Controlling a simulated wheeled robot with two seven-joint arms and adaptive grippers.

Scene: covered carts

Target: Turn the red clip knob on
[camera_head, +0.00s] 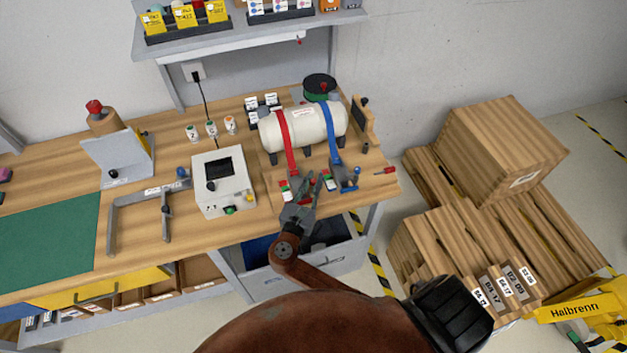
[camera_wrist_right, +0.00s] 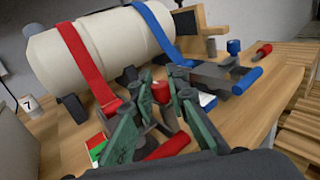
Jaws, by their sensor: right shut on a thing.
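The red clip knob (camera_wrist_right: 161,92) is a small red cylinder, seen between the fingertips of my right gripper (camera_wrist_right: 162,84) in the right wrist view. My right gripper (camera_head: 309,184) is shut on it above the bench, in front of the white tank (camera_head: 312,128). The gripper hides the knob in the head view. A red strap (camera_head: 285,142) runs over the tank down to a dark clip with a red handle (camera_wrist_right: 168,147), partly behind the fingers. My left gripper is not in view.
A blue strap (camera_head: 331,132) with a blue-handled clip (camera_wrist_right: 248,80) lies just right of my right gripper. A red-handled tool (camera_head: 384,171) lies near the bench's right edge. A white device (camera_head: 223,182) stands to the left.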

